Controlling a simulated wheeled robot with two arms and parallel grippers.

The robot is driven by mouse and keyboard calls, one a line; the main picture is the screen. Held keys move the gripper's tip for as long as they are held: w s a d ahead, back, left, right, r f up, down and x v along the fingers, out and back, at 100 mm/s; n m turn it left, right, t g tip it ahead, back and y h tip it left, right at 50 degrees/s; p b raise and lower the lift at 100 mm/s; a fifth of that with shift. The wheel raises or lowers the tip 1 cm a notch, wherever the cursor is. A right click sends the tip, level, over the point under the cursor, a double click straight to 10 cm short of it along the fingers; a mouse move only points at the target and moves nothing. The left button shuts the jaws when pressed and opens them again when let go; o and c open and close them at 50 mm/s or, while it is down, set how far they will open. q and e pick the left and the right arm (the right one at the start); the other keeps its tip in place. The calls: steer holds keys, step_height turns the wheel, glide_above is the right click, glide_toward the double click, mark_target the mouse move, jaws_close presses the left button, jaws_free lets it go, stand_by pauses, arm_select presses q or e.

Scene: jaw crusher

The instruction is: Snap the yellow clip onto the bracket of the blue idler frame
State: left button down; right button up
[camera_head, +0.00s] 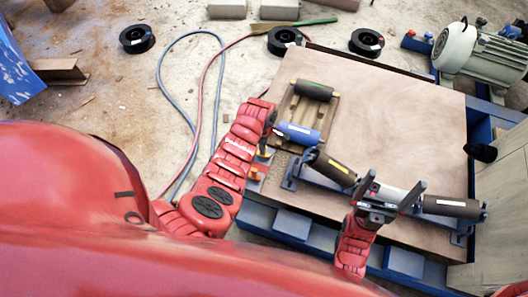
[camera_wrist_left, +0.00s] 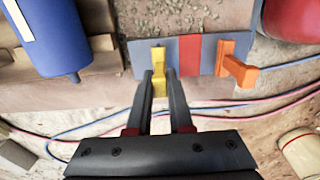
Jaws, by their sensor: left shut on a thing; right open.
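The yellow clip (camera_wrist_left: 158,59) sits on a grey and red plate (camera_wrist_left: 190,54) in the left wrist view; in the head view it shows small (camera_head: 264,153). My left gripper (camera_wrist_left: 160,76) is shut on the yellow clip, one finger on each side; in the head view the gripper (camera_head: 268,135) points down beside the wooden tray. The blue idler frame (camera_head: 290,178) lies right of it, with dark outer rollers and a pale middle roller. My right gripper (camera_head: 390,200) is open around or over the middle roller. I cannot make out the bracket clearly.
An orange clip (camera_wrist_left: 236,65) stands on the same plate. A wooden tray (camera_head: 331,112) holds a black roller (camera_head: 314,90) and a blue roller (camera_head: 298,134) close to my left gripper. The tabletop (camera_head: 410,120) behind the frame is clear. A motor (camera_head: 480,52) stands at back right.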

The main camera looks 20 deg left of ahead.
arm_select(q)
steer(key=shift+r+p, duration=2.3)
steer(key=shift+r, duration=0.05)
